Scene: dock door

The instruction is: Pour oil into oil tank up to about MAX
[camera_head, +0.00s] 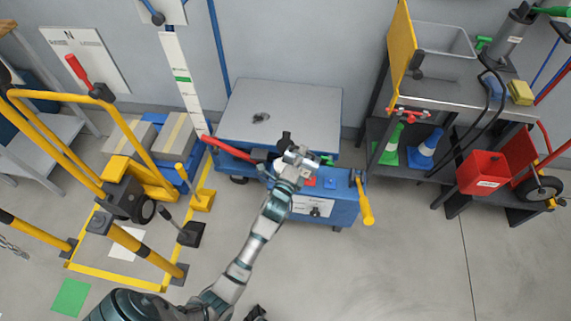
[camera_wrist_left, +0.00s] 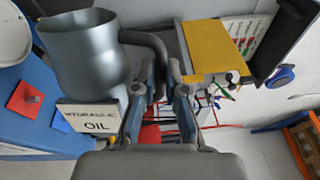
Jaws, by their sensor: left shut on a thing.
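My left gripper (camera_head: 296,158) is above the blue tank unit (camera_head: 338,205) in front of the grey lift table. In the left wrist view its fingers (camera_wrist_left: 158,105) are shut on the dark handle of a grey metal jug (camera_wrist_left: 82,50). The jug looks about upright, its wide mouth at the top. A white label reading HYDRAULIC OIL (camera_wrist_left: 95,117) shows just below it; I cannot tell whether it belongs to the jug. The blue tank top (camera_wrist_left: 45,125) bears a red square piece (camera_wrist_left: 25,98). The oil level and MAX mark cannot be made out.
The lift table top (camera_head: 285,108) is behind the gripper. A yellow-handled lever (camera_head: 364,203) stands at the unit's right end.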

